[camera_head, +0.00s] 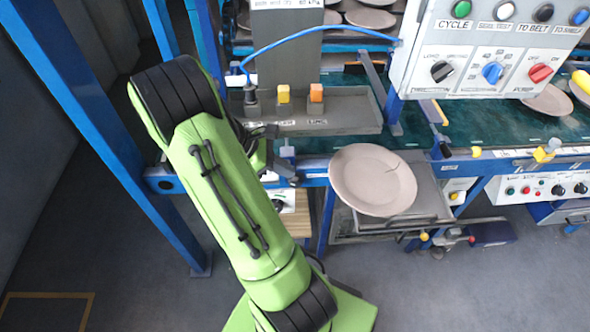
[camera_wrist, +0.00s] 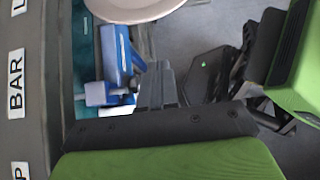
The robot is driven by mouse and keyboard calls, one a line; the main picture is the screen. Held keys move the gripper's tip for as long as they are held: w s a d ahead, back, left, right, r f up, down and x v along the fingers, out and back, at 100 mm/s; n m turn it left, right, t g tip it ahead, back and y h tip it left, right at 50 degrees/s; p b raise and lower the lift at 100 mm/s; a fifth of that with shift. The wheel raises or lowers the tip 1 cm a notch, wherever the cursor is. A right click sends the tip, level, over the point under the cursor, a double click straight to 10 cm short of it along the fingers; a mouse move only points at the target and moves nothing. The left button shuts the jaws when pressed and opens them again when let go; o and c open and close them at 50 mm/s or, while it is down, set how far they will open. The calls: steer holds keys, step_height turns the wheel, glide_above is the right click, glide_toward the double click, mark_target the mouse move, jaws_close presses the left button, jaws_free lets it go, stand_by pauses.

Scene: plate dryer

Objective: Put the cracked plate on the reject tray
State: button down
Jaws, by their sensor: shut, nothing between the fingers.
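The cracked plate (camera_head: 372,180) is round and pale pinkish-beige, with a dark crack running in from its upper right rim. It lies over a grey metal tray (camera_head: 425,207) at the front of the blue frame, covering much of it and reaching past its left side. I cannot read any label that marks this as the reject tray. My gripper (camera_head: 288,168) is shut and empty, left of the plate and apart from it. In the wrist view the dark fingers (camera_wrist: 158,82) show below part of a plate rim (camera_wrist: 135,10).
A control box (camera_head: 480,60) overhangs at upper right. A blue post (camera_head: 90,120) stands left. Other plates (camera_head: 548,102) lie on the green belt (camera_head: 440,125).

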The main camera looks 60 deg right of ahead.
mark_target(350, 186)
steer(key=s+d+f+b, duration=0.3)
steer(key=s+d+f, duration=0.1)
steer(key=s, duration=0.3)
steer(key=shift+x, duration=0.8)
steer(key=shift+f, duration=0.1)
steer(key=s+p, duration=0.1)
steer(key=s+d, duration=0.1)
steer(key=s+d+p, duration=0.1)
steer(key=s, duration=0.1)
steer(key=shift+d+p, duration=0.25)
steer(key=shift+p, duration=0.05)
steer(key=shift+w, duration=0.1)
